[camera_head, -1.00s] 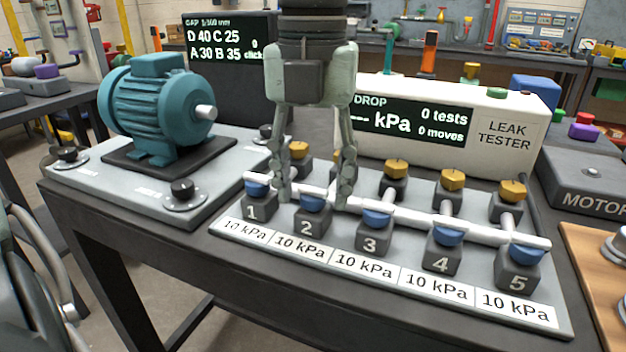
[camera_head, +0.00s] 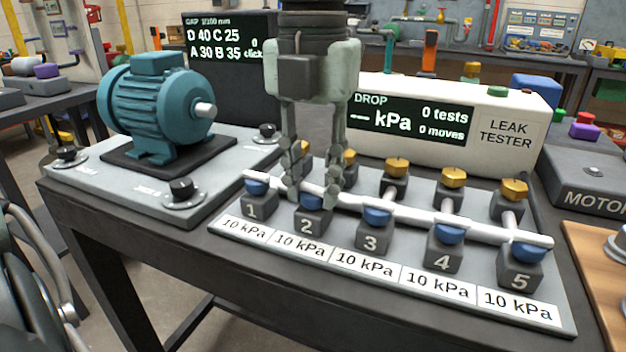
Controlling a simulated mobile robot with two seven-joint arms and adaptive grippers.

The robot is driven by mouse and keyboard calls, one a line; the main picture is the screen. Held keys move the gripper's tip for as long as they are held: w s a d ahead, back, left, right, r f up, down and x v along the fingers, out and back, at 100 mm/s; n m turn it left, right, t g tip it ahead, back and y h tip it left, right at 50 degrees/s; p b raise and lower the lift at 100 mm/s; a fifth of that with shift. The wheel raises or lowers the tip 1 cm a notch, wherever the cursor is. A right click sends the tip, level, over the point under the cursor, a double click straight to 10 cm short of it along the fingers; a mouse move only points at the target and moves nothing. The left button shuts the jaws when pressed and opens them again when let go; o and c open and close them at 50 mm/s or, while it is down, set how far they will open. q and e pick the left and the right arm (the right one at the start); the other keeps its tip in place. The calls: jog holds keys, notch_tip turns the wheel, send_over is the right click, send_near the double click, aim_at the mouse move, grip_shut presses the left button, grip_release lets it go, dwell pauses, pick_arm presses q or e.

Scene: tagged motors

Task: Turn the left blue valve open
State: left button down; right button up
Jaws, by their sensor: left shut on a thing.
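A row of blue valves runs along the front of a grey panel (camera_head: 470,275), on dark blocks numbered 1 to 5. My left gripper (camera_head: 313,193) points down at block 2, its fingers on either side of the blue valve 2 (camera_head: 311,202) and shut on it. The fingers partly hide the white pipe there. The blue valve 1 (camera_head: 256,187) stands just left of the gripper, apart from it. The blue valve 3 (camera_head: 376,216) is to the right. My right gripper is not in view.
Gold valves (camera_head: 396,167) stand in a row behind the blue ones, two of them partly behind my fingers. The white leak tester (camera_head: 505,140) stands at the back, reading 0 tests and 0 moves. A teal motor (camera_head: 150,105) on a plate is at the left.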

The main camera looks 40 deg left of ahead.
pick_arm(q)
jog(key=m, duration=0.3)
jog(key=shift+m+b, duration=0.3)
jog(key=shift+b, duration=0.05)
jog(key=shift+m, duration=2.7)
jog(key=m, duration=0.2)
jog(key=shift+m, duration=0.3)
jog(key=m, duration=0.3)
jog(key=shift+m, duration=0.9)
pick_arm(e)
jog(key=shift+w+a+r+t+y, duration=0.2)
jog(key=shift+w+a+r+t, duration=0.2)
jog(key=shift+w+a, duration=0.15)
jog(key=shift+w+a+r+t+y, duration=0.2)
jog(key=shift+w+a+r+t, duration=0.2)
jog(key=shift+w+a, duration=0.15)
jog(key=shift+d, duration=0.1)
